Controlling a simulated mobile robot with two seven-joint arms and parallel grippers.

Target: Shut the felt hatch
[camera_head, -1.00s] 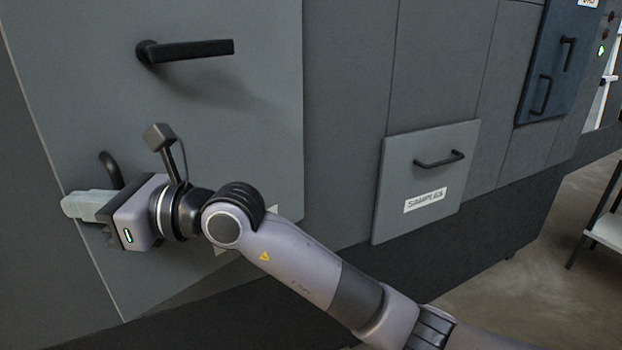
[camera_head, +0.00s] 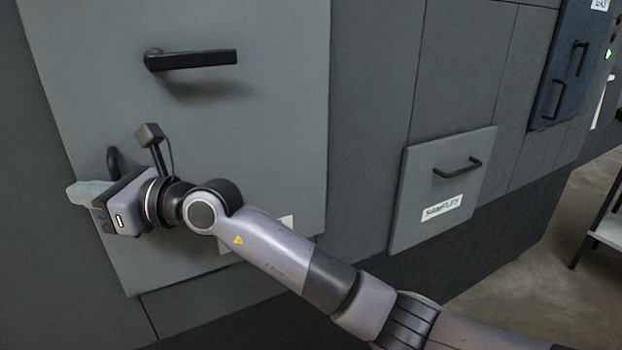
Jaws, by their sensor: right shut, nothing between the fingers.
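The large light-grey hatch door (camera_head: 255,115) fills the left of the head view. It has a black lever handle (camera_head: 190,60) near its top and a second black handle (camera_head: 113,160), partly hidden behind my gripper, at its lower left. A white label (camera_head: 285,222) near its lower edge is mostly covered by my arm, so I cannot read it. The door looks close to the machine's front; I cannot tell whether a gap is left. My right gripper (camera_head: 78,193) is shut and empty, its fingers at the door's lower left edge. My left gripper is out of view.
A smaller grey panel labelled SAMPLES (camera_head: 442,188) with a black handle stands to the right. Open floor (camera_head: 530,270) and a rack (camera_head: 605,225) lie at the lower right.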

